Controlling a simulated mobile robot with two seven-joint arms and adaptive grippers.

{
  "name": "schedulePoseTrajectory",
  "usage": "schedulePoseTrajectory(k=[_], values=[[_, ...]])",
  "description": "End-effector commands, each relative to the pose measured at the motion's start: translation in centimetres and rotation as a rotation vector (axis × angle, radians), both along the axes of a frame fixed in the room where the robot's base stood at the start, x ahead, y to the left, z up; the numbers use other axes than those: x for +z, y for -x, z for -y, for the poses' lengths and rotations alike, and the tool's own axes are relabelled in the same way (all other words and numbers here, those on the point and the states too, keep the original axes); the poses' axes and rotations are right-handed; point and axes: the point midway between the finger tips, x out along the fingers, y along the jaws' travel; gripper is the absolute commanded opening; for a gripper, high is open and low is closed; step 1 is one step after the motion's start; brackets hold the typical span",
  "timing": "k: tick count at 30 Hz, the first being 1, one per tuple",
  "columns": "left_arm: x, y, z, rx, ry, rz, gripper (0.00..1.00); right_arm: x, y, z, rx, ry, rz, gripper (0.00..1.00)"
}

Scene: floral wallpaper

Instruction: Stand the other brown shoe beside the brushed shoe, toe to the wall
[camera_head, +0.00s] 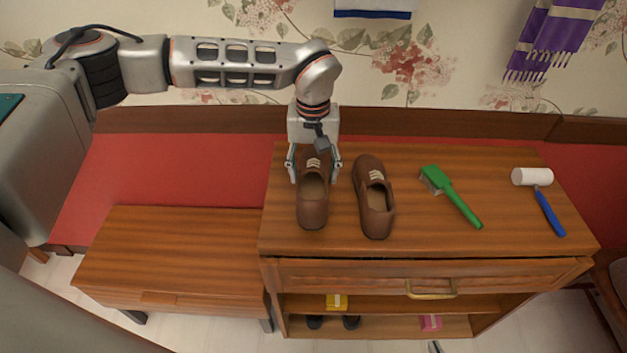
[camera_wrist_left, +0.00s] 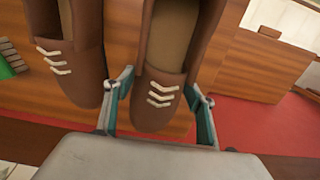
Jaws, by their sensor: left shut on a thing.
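Two brown shoes with pale laces stand side by side on the cabinet top (camera_head: 420,235), toes toward the wall. My left gripper (camera_head: 314,178) comes down over the left brown shoe (camera_head: 313,208) and is shut on its toe half, one finger on each side. The right brown shoe (camera_head: 375,200) stands a small gap away, turned slightly. In the left wrist view the held shoe (camera_wrist_left: 160,100) is between the fingers (camera_wrist_left: 160,100), and the other shoe (camera_wrist_left: 75,65) is at the left. I cannot tell which shoe is brushed.
A green brush (camera_head: 455,195) and a white-headed, blue-handled tool (camera_head: 545,200) lie to the right on the cabinet top. A lower wooden bench (camera_head: 170,250) stands at the left. Shelves below hold a yellow item (camera_head: 337,301), dark shoes and a pink item (camera_head: 430,323).

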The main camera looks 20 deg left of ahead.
Motion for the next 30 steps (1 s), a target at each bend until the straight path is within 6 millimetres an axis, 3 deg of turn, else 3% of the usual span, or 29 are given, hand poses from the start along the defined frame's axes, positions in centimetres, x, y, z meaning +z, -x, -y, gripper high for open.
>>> schedulePoseTrajectory(k=[6,17,18,20,30], values=[[-3.0,0.0,0.0,0.001,0.001,-0.002,0.25,-0.2,0.0,0.0,0.000,0.000,0.000,0.00],[-3.3,0.0,0.0,0.000,0.000,0.000,0.25,0.0,-0.1,0.0,0.000,0.000,0.004,0.00],[-3.4,0.0,0.0,0.000,-0.001,-0.001,0.60,0.0,-0.1,0.0,0.000,0.000,0.004,0.00],[-3.4,0.0,0.0,0.000,-0.001,-0.001,0.72,0.0,-0.1,0.0,-0.001,0.001,0.005,0.00],[-3.3,0.0,0.0,0.000,-0.001,-0.001,0.72,0.0,-0.1,0.0,-0.001,0.001,0.004,0.00]])
